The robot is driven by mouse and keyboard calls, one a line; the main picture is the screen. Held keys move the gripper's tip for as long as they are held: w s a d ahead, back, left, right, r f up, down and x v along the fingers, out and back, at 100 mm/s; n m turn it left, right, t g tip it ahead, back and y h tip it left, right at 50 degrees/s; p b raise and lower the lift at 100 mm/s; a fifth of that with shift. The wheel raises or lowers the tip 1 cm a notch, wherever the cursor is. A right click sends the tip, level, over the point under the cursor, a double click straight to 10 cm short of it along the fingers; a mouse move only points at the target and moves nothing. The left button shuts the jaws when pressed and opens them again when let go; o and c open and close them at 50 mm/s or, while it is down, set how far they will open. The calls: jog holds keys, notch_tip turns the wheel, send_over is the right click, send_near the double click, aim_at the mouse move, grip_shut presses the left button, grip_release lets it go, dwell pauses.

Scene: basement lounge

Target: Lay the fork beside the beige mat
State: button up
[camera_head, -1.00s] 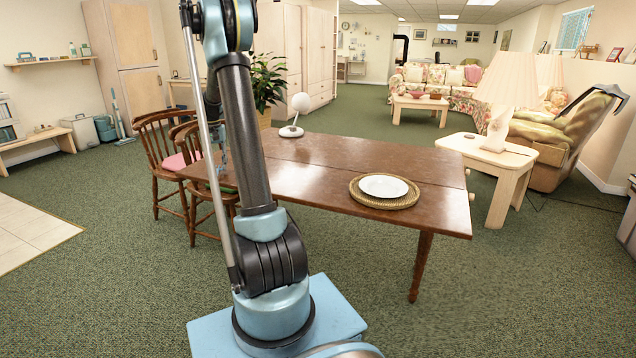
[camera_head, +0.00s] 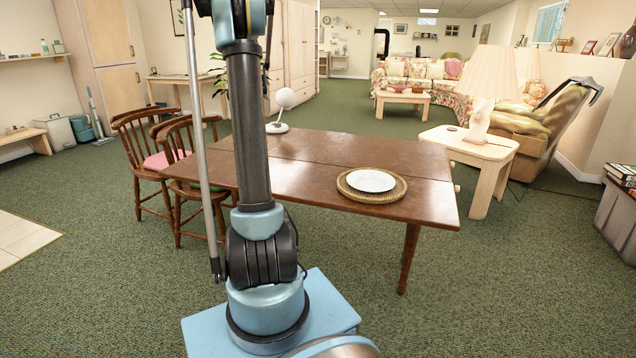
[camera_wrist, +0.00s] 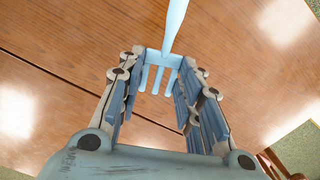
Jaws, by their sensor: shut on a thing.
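In the wrist view, my gripper (camera_wrist: 161,66) is shut on a light blue fork (camera_wrist: 174,24). The tines point down the picture between the fingers, and the handle runs up past the top edge. The brown wooden table top shows beneath the fork, which seems to be held above it. In the head view, a round woven beige mat (camera_head: 374,198) lies on the table (camera_head: 310,156) towards its right end. A white plate (camera_head: 371,180) rests on the mat. My gripper and the fork are hidden behind my arm in the head view.
A white round-headed lamp (camera_head: 281,110) stands at the table's far left. Wooden chairs (camera_head: 184,160) line its left side. A side table (camera_head: 465,144) with a lamp stands beyond its right end. The table top between the white lamp and the mat is clear.

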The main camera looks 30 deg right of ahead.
jog(key=s+d+r+m, duration=0.2)
jog(key=s+d+r, duration=0.1)
jog(key=s+d, duration=0.8)
jog(key=r+m, duration=0.1)
jog(key=m, duration=0.1)
send_over(323, 174)
notch_tip(323, 174, down, 9)
jog(key=shift+w+d+f, duration=0.1)
jog(key=shift+d+f, duration=0.05)
jog(key=o, duration=0.9)
